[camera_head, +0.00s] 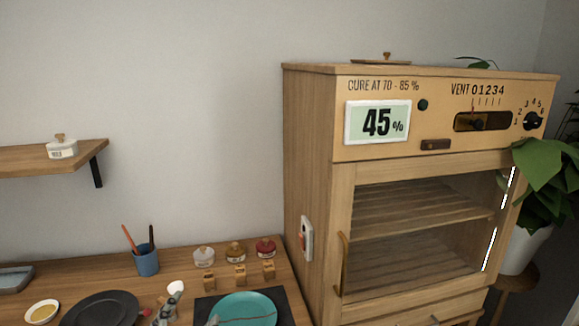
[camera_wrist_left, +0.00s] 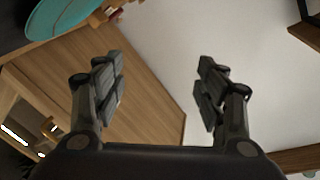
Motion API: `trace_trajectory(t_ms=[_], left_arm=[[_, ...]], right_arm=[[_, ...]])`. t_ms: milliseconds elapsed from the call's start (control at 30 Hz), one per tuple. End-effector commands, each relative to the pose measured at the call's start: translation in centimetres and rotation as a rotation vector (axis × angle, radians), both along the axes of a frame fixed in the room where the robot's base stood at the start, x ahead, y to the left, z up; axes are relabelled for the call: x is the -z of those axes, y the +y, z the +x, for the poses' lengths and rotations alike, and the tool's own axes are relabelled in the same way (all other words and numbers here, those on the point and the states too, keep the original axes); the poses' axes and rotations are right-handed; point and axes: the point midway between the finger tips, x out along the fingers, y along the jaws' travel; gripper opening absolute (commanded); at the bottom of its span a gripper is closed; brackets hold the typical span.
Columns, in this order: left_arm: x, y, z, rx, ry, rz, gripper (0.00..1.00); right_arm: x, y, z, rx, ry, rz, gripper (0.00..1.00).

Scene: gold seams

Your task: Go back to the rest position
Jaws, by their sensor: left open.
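My left gripper (camera_wrist_left: 160,92) shows in the left wrist view with its two dark fingers wide apart and nothing between them. Beyond it are the wooden side of the cabinet and the pale wall. A teal plate (camera_wrist_left: 62,14) with reddish lines is at the upper left of that view; it also lies on the workbench in the head view (camera_head: 250,306). Small grey metallic parts (camera_head: 165,312) show at the bottom edge of the head view; I cannot tell what they belong to. My right gripper is not in view.
The wooden cabinet (camera_head: 306,170) reading 45% stands right, its glass door (camera_head: 420,230) shut. The workbench (camera_head: 190,268) holds a brush cup (camera_head: 147,262), a black plate (camera_head: 100,310) and three lidded jars (camera_head: 236,252). A wall shelf (camera_head: 85,156) is left, a plant (camera_head: 545,170) right.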

Motion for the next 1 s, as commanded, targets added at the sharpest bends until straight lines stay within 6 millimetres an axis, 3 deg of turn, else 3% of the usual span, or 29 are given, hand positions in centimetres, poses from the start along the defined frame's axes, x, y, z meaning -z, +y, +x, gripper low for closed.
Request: trace_trajectory(t_ms=[33, 100, 200, 300, 500, 667, 1000], left_arm=[[3.1, 1.0, -1.6, -0.052, 0.12, -0.066, 0.66], [7.0, 2.1, -4.0, -0.117, 0.281, -0.143, 0.66], [11.8, 2.8, -8.3, -0.191, 0.5, -0.236, 0.66], [15.4, 2.9, -12.5, -0.245, 0.687, -0.304, 0.66], [19.7, 2.0, -20.5, -0.308, 0.989, -0.396, 0.66], [21.3, 1.0, -26.5, -0.338, 1.198, -0.447, 0.66], [31.0, 0.7, -24.8, -0.345, 1.235, -0.433, 0.66]], right_arm=[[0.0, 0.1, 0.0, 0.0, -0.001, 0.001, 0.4], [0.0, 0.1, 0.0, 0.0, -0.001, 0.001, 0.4], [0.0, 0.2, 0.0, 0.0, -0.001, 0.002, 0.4], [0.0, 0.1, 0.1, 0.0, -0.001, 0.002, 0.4], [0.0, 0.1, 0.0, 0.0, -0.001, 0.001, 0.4], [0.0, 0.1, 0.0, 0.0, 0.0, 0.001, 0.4], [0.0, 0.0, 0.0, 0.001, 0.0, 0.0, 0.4]])
